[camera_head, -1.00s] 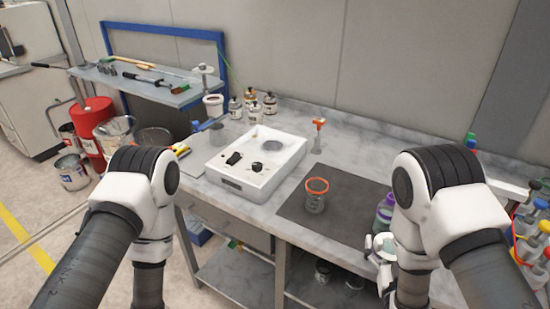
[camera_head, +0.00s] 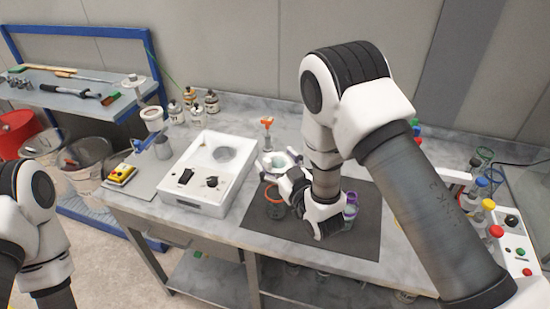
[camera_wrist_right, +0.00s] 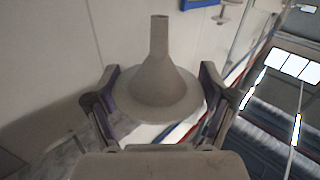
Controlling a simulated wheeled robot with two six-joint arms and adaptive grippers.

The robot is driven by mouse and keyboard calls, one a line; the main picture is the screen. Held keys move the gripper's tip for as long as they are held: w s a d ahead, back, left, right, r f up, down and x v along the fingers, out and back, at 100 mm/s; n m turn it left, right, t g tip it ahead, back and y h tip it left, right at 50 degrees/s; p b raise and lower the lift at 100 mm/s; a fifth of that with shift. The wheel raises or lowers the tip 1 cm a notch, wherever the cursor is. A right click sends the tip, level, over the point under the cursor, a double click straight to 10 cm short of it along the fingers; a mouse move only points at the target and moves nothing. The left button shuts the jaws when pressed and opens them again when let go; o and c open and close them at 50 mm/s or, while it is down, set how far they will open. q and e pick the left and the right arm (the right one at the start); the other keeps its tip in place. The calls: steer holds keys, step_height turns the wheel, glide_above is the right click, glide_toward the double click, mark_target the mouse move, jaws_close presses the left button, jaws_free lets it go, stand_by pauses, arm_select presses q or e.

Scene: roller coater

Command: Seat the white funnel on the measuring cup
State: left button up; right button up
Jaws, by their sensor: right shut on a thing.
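The white funnel (camera_wrist_right: 160,85) is between the two fingers of my right gripper (camera_wrist_right: 160,95) in the right wrist view, gripped at its wide cone, with the narrow spout pointing up in that picture. In the head view, my right gripper (camera_head: 276,170) holds the funnel (camera_head: 282,158) above the bench, behind an orange-rimmed clear cup (camera_head: 274,207). The funnel appears apart from the cup; its spout is hidden there. A purple-rimmed cup (camera_head: 351,208) stands to the right, partly hidden by my right arm. My left arm shows at the left edge, its gripper out of frame.
Both cups stand on a dark mat (camera_head: 352,245). A white machine (camera_head: 205,175) with black knobs is left of it. An orange-topped item (camera_head: 267,125) stands behind the mat. Small bottles (camera_head: 194,105) are at the back. A control box (camera_head: 508,235) is at the right.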

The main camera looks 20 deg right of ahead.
steer(key=f+b, duration=0.1)
steer(key=f, duration=0.1)
steer(key=w+f+b, duration=0.1)
steer(key=shift+w+f+b, duration=0.1)
steer(key=shift+f+b, duration=0.25)
steer(key=shift+b, duration=0.05)
steer(key=shift+f+b, duration=0.7)
steer(key=shift+f, duration=0.15)
steer(key=shift+s, duration=0.2)
steer(key=shift+f+b, duration=0.3)
steer(key=shift+b, duration=0.2)
steer(key=shift+f, duration=0.1)
steer(key=shift+f+b, duration=0.75)
